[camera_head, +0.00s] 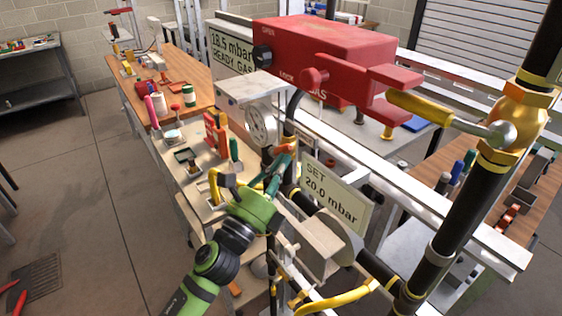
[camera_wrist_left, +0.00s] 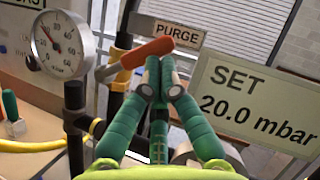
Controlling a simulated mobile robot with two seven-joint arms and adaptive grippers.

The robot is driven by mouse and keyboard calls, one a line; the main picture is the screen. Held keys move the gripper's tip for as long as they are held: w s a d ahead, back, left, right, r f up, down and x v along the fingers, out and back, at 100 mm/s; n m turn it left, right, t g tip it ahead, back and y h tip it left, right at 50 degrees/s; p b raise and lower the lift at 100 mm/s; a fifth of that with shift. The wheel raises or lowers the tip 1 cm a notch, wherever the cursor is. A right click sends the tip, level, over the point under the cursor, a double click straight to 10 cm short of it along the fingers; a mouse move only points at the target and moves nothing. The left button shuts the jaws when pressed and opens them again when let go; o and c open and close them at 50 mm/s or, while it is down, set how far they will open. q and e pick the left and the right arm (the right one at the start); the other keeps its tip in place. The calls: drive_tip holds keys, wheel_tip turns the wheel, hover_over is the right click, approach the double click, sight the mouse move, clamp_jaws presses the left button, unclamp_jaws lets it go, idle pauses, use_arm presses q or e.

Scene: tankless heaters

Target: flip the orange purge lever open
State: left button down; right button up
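The orange purge lever (camera_wrist_left: 148,52) shows in the left wrist view, slanting up to the right just below and left of the PURGE label (camera_wrist_left: 174,34). My left gripper (camera_wrist_left: 161,66) has its green fingers drawn together, tips next to each other at the lever's lower edge. I cannot tell whether the tips touch the lever; no part of it shows clearly between them. In the head view my left gripper (camera_head: 285,156) reaches up beside the gauge, and the lever there is mostly hidden by the fingers. My right gripper is in neither view.
A round pressure gauge (camera_wrist_left: 62,45) stands left of the lever. A SET 20.0 mbar sign (camera_head: 334,190) is close on the right. Above are a red lock box (camera_head: 325,45) and a yellow valve handle (camera_head: 430,109). A wooden bench (camera_head: 185,70) with tools stands behind.

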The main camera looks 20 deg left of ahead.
use_arm(q)
drive_tip(key=w+a+r+p, duration=0.2)
drive_tip(key=a+r, duration=0.1)
drive_tip(key=r, duration=0.2)
drive_tip(key=shift+w, duration=0.35)
drive_tip(key=shift+a, duration=0.2)
idle(0.4)
drive_tip(key=shift+w, duration=0.1)
